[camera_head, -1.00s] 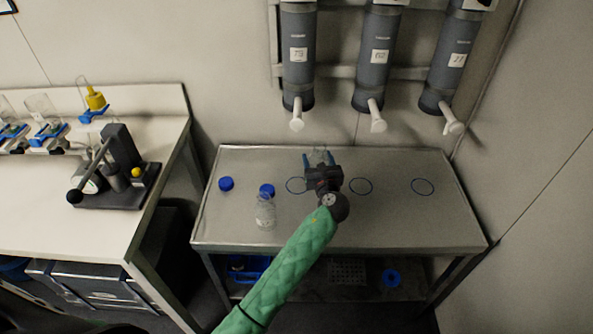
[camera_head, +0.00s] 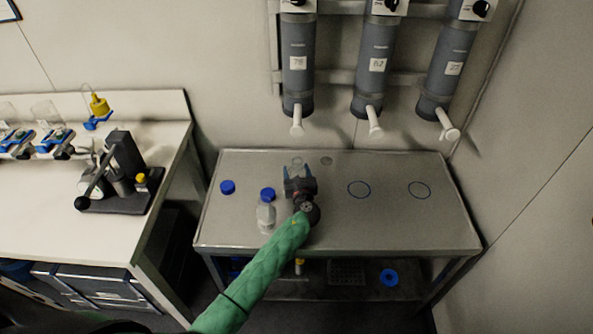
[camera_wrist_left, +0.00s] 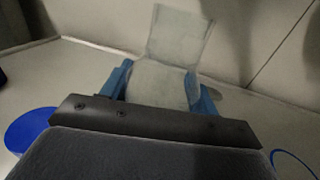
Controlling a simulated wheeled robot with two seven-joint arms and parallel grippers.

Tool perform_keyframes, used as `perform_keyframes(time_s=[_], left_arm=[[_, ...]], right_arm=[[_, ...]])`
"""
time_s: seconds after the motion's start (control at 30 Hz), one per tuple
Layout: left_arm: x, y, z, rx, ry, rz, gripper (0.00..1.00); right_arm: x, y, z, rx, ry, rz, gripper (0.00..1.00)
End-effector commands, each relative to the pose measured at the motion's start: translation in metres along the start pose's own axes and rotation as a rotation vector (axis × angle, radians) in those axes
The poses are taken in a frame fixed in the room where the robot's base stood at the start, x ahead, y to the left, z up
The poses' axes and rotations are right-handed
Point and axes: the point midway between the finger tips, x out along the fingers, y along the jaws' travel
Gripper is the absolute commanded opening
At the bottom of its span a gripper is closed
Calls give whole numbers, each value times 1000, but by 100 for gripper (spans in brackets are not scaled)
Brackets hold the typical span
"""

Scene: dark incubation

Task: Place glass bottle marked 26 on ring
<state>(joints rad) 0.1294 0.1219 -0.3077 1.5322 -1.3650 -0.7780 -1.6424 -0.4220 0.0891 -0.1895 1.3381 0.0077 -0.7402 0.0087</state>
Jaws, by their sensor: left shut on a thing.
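My left gripper (camera_head: 298,172) is shut on a clear glass bottle (camera_head: 296,161) over the left part of the steel table. In the left wrist view the blue fingers (camera_wrist_left: 160,85) close on both sides of the open-topped bottle (camera_wrist_left: 178,38). No number is readable on it, and I cannot tell whether its base touches the table. Two blue rings show bare, a middle ring (camera_head: 359,181) and a right ring (camera_head: 419,182). The left ring is hidden behind my gripper and the bottle. One ring edge (camera_wrist_left: 290,155) shows in the left wrist view. My right gripper is not in view.
Another clear bottle (camera_head: 266,218) stands left of my gripper, with a blue cap (camera_head: 268,194) behind it. A second blue cap (camera_head: 227,187) lies farther left. Grey numbered cylinders (camera_head: 368,65) with white spouts hang above.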

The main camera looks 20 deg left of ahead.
Motion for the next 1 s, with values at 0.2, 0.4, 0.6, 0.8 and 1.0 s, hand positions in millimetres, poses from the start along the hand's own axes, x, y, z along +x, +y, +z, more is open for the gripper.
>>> perform_keyframes(time_s=[0.2, 0.4, 0.6, 0.8, 1.0], left_arm=[[0, 0, -1, 0, -1, 0, 25], [0, 0, -4, 0, -1, 0, 25], [0, 0, -4, 0, -1, 0, 82], [0, 0, -4, 0, 0, 0, 82], [-3, 0, -2, 0, 0, 0, 82]], right_arm=[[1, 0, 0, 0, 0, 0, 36], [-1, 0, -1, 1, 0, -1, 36], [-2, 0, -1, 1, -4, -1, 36], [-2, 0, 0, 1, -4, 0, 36], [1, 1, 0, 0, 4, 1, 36]])
